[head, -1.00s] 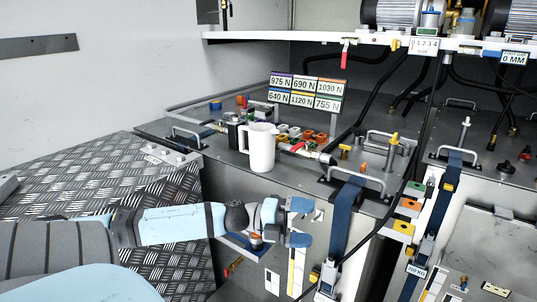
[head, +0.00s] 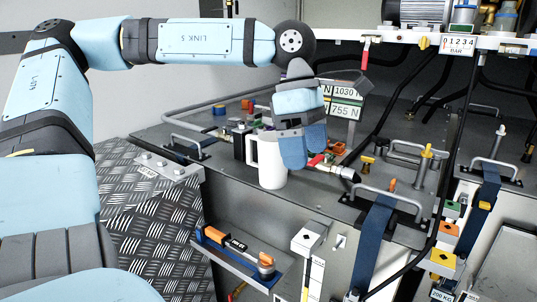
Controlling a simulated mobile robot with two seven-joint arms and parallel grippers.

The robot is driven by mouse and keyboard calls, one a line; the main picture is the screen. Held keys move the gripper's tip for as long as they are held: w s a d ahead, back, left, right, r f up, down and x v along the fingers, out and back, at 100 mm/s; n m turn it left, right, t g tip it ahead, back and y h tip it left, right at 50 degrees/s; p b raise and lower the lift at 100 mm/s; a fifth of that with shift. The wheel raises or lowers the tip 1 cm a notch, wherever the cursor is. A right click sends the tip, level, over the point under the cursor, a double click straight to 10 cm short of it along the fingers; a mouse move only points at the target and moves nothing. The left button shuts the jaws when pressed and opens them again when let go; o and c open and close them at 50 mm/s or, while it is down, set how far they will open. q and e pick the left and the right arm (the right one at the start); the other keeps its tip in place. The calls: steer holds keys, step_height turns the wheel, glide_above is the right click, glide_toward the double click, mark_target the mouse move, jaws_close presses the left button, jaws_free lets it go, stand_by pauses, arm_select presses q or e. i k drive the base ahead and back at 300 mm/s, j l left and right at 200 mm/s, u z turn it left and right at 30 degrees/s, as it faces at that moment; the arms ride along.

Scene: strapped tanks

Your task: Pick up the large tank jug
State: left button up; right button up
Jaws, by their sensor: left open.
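The large jug (head: 269,166) is white, with its handle on the left. It stands upright on the top of the grey tank unit, near its front edge. My left gripper (head: 304,156) comes down from above with its fingers pointing downward. It is open, at the jug's right side near the rim, and one finger hides part of the jug's upper right. I cannot tell whether the finger touches the jug. Nothing shows between the fingers. My right gripper is not in view.
A red-handled valve (head: 330,165) lies just right of the jug. Metal handles (head: 388,197) and a blue strap (head: 373,240) are further right. Label plates (head: 345,103) stand behind the gripper. A small shelf with an orange-ended tool (head: 238,247) is below. A white beam crosses above.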

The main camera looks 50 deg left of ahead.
mark_target(273, 173)
steer(key=i+j, duration=0.1)
steer(key=j, duration=0.25)
steer(key=i+j, duration=0.15)
steer(key=j, duration=0.2)
steer(key=i+j, duration=0.1)
steer(key=j, duration=0.25)
steer(key=i+j, duration=0.1)
steer(key=j, duration=0.25)
